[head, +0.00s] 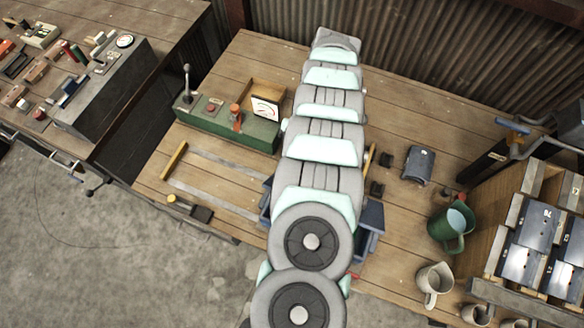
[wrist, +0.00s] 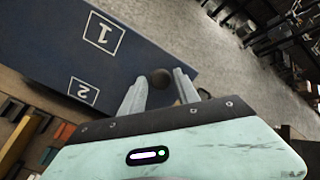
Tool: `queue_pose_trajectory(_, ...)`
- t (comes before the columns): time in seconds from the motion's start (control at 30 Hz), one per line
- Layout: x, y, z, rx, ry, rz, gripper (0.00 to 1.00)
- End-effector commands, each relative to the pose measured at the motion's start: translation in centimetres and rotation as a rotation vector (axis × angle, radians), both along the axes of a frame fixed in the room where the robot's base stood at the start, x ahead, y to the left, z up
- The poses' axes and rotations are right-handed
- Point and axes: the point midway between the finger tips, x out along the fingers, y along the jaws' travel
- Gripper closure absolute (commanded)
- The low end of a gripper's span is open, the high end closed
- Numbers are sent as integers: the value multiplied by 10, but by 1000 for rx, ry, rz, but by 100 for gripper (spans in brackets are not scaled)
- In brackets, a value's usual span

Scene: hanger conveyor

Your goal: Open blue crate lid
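The blue crate (head: 372,218) is mostly hidden behind my arm in the head view; only parts of its blue sides show left and right of the arm. In the wrist view, a flat blue lid panel (wrist: 55,40) carries white boxed marks "1" and "2". My gripper is hidden by the arm in the head view.
On the wooden table stand a green box with a lever (head: 230,128), a dark curved block (head: 419,165) and a green jug (head: 452,226). A rack of grey panels (head: 530,235) is at the right. A light mug (head: 434,283) stands near it. Concrete floor lies in front.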

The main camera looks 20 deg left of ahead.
Motion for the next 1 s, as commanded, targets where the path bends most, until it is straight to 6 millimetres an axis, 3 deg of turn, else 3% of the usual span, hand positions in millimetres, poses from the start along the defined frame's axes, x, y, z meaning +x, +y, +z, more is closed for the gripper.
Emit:
queue_pose_trajectory(0.13, 0, 0, 0, 0, 0, 0, 50)
queue_pose_trajectory(0.57, 0, 0, 10, 0, 1, 0, 50)
queue_pose_trajectory(1.0, 0, 0, 86, 0, -2, -1, 50)
